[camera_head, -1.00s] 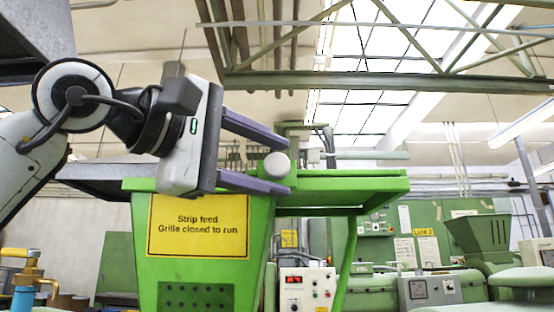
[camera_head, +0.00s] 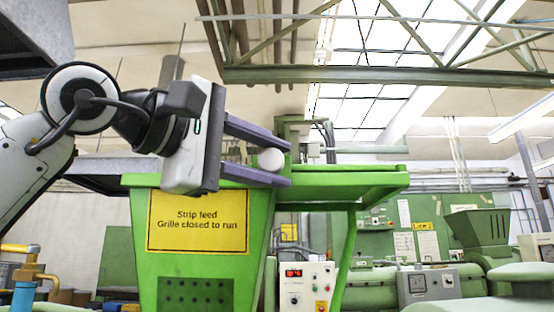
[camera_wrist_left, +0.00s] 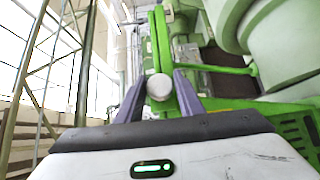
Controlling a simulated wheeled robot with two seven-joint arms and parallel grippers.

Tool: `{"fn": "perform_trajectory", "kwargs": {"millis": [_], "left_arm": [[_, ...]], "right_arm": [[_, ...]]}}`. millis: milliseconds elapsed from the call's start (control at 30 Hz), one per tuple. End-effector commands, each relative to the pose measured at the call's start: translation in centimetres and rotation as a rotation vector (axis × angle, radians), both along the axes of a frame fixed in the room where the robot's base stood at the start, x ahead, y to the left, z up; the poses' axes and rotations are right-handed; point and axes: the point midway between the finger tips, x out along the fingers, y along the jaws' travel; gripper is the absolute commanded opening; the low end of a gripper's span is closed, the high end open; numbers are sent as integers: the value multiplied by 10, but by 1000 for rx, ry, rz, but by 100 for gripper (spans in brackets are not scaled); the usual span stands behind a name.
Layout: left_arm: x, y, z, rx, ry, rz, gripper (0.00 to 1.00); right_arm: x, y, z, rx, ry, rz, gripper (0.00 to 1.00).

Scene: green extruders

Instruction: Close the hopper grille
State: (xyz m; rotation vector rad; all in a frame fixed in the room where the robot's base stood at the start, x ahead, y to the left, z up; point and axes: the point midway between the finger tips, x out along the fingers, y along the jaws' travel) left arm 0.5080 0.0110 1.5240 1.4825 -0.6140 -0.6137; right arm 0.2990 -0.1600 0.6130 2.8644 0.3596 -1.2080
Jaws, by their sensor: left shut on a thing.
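The green hopper (camera_head: 255,225) stands in the middle of the head view, with a yellow sign (camera_head: 197,222) reading "Strip feed, Grille closed to run". My left gripper (camera_head: 288,165) is at the hopper's top rim, its purple fingers on either side of a pale round knob (camera_head: 271,160). It is shut on the knob. In the left wrist view the knob (camera_wrist_left: 159,87) sits between the fingers, in front of green bars (camera_wrist_left: 160,45). The grille's face cannot be made out from this low angle. My right gripper is not in view.
A green shelf-like top (camera_head: 345,182) extends right of the hopper on a slanted leg. A control box (camera_head: 306,288) stands below it. A brass valve (camera_head: 32,268) is at lower left. A green beam (camera_head: 390,78) runs overhead.

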Motion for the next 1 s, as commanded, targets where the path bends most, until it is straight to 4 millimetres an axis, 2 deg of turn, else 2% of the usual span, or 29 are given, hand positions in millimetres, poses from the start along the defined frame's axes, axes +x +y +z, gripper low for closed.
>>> {"fn": "perform_trajectory", "kwargs": {"millis": [167, 400, 600, 800, 1000], "left_arm": [[1, 36, 2, -1, 1, 5, 0], [1, 103, 3, -2, 4, 6, 0], [1, 152, 2, -1, 5, 4, 0], [0, 183, 1, 1, 4, 2, 0], [0, 195, 0, 1, 1, 1, 0]], "right_arm": [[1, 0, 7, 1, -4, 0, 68], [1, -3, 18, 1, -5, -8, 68], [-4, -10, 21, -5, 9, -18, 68], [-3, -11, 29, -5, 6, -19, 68], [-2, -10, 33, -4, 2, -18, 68]]}}
